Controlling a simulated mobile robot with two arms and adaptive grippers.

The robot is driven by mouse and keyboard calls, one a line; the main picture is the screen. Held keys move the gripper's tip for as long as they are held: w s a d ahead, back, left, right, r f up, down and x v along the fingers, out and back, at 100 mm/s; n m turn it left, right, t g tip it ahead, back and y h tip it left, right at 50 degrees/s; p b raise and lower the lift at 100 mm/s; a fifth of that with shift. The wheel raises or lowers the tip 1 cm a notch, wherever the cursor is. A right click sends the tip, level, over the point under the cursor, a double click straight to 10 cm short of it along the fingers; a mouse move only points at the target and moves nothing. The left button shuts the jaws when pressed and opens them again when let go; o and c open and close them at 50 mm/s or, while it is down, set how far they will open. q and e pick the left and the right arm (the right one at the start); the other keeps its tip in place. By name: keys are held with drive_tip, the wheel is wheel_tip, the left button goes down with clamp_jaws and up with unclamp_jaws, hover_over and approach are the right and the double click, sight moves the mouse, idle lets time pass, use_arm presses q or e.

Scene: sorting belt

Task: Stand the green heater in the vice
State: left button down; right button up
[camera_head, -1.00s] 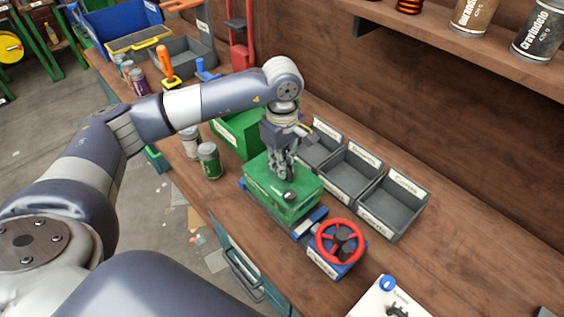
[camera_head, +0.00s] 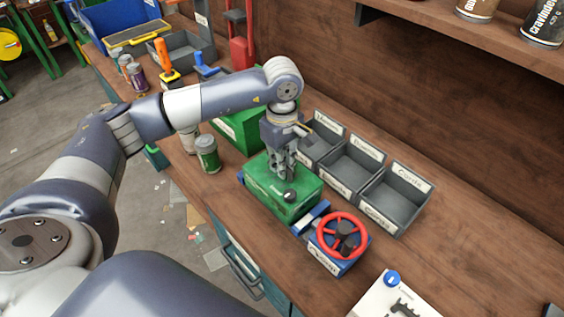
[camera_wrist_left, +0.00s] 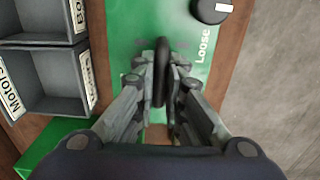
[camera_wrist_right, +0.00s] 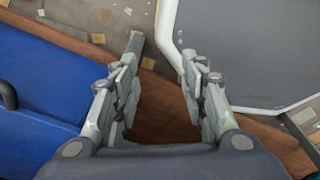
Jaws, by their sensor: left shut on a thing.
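The green heater (camera_head: 283,203) is a box with a black knob on top, upright at the vice. My left gripper (camera_head: 283,172) is above it, shut on its black handle (camera_wrist_left: 161,72); the heater's green top (camera_wrist_left: 178,20) fills the middle of the left wrist view. The blue vice (camera_head: 333,262) has a red handwheel (camera_head: 341,236) at its right end. Blue vice parts show at both ends of the heater; its underside and contact with the vice are hidden. My right gripper (camera_wrist_right: 160,95) shows only in its wrist view, open and empty.
Labelled grey bins (camera_head: 396,200) stand just behind the vice. Another green box (camera_head: 240,128) is behind the left gripper. A green-labelled can (camera_head: 208,155) stands left of the heater near the bench edge. A white board (camera_head: 395,300) lies at front right.

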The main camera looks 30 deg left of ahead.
use_arm(q)
drive_tip(key=shift+f, duration=0.2)
drive_tip(key=c, duration=1.6)
unclamp_jaws()
wheel_tip(320, 180, up, 12)
drive_tip(key=shift+r, duration=0.1)
